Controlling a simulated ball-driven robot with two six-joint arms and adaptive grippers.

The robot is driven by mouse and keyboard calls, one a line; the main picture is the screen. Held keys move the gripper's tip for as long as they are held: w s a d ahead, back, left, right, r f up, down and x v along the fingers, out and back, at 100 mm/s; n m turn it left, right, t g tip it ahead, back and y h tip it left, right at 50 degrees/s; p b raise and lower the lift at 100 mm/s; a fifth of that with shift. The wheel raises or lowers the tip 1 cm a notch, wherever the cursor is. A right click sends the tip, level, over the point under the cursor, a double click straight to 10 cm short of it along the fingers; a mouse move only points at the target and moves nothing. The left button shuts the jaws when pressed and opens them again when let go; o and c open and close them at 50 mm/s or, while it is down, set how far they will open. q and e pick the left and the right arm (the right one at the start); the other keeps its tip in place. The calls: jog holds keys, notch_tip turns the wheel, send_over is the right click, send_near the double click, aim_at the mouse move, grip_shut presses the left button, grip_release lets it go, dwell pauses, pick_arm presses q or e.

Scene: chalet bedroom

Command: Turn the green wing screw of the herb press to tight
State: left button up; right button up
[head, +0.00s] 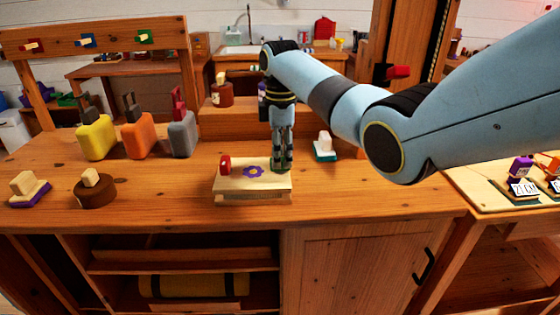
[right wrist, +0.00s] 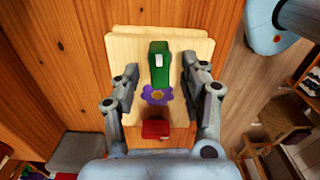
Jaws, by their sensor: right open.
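The herb press (head: 240,187) is two pale wooden boards on the bench, with a purple flower (head: 254,171) on top. Its green wing screw (head: 283,167) is at the right end, mostly hidden by my right gripper (head: 282,158) in the head view. In the right wrist view the green wing screw (right wrist: 160,64) runs lengthwise along the board, with a small white mark. The fingers of my right gripper (right wrist: 160,78) are apart on either side of it, not visibly touching it. A red wing screw (head: 225,165) stands at the left end. My left gripper is out of view.
A white block on a teal base (head: 325,147) stands close to the right of the press. A round brown piece (head: 95,189) and yellow, orange and grey blocks (head: 138,138) stand to the left. A raised shelf (head: 230,122) is behind. The bench front is clear.

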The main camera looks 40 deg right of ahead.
jog(key=shift+f, duration=1.05)
jog(key=shift+c, duration=0.2)
grip_shut()
